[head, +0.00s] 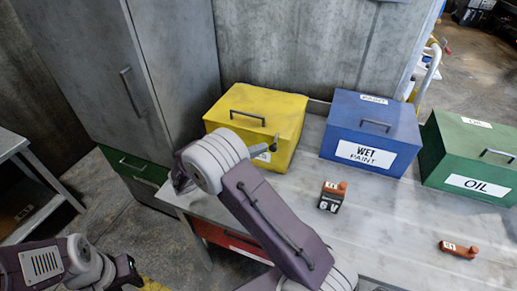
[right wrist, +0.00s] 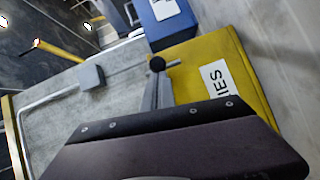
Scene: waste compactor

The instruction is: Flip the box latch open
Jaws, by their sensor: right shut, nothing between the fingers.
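The yellow box (head: 283,104) stands on the metal bench with its lid down and a handle on top. A short latch bar with a dark knob (head: 275,143) shows at its front, above a partly hidden white label. In the right wrist view the box (right wrist: 196,65) is at the right and the dark knob (right wrist: 157,64) is near the middle. My right gripper (right wrist: 158,78) is shut and empty, its tips right by the knob; I cannot tell whether they touch it.
The blue paint box (head: 372,128) and green oil box (head: 468,155) stand to the right on the bench (head: 385,205). Two small orange-topped items, one dark (head: 332,197) and one orange (head: 459,249), lie in front. A grey cabinet (head: 120,75) stands at the left.

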